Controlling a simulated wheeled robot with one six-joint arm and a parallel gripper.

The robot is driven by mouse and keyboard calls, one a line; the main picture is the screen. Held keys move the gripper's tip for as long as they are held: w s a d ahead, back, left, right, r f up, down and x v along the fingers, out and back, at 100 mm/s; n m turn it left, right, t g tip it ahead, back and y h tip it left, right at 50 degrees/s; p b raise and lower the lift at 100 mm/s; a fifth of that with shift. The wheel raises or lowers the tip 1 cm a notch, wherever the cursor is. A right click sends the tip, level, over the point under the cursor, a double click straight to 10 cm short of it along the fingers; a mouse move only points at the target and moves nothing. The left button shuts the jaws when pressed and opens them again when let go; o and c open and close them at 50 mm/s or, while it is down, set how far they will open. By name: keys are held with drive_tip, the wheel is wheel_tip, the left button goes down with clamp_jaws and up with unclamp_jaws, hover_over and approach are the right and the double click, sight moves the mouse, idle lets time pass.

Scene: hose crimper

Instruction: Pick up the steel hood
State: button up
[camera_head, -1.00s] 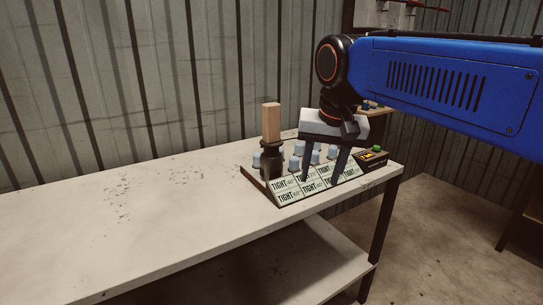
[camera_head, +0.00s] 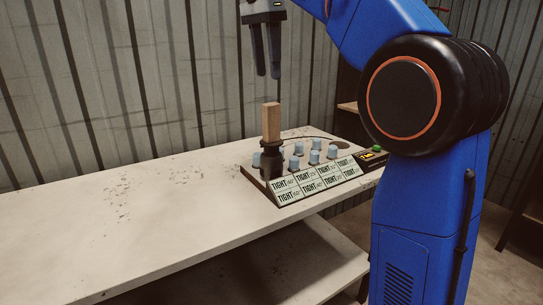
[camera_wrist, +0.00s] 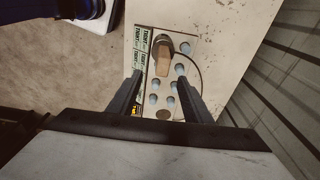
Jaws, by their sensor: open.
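My gripper (camera_head: 267,76) is open and empty, fingers pointing down, high above the tool rack on the bench. It also shows in the wrist view (camera_wrist: 160,76), with a clear gap between its fingers. A dark metal, cup-like tool (camera_head: 270,160) with an upright wooden block handle (camera_head: 271,121) stands at the rack's left end, below the gripper; its handle shows in the wrist view (camera_wrist: 165,62). Several pale blue-grey caps (camera_head: 315,158) stand on the rack. I cannot tell for certain which of these is the steel hood.
The rack's front carries a panel of "TIGHT" labels (camera_head: 318,180). A black box with a green button (camera_head: 374,155) sits at its right end. The pale workbench (camera_head: 130,215) is bare to the left. A corrugated metal wall (camera_head: 120,80) rises close behind.

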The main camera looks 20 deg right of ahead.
approach(273, 126)
drive_tip(key=f, duration=0.1)
drive_tip(key=w+f, duration=0.1)
drive_tip(key=f, duration=0.1)
drive_tip(key=d+f, duration=0.1)
drive_tip(key=f, duration=0.1)
drive_tip(key=shift+w, duration=0.15)
drive_tip(key=shift+w+d+f, duration=0.1)
drive_tip(key=shift+f, duration=0.85)
drive_tip(key=shift+w+d+f, duration=0.15)
drive_tip(key=shift+f, duration=0.75)
drive_tip(key=shift+w+d+f, duration=0.1)
drive_tip(key=shift+f, duration=0.85)
clamp_jaws()
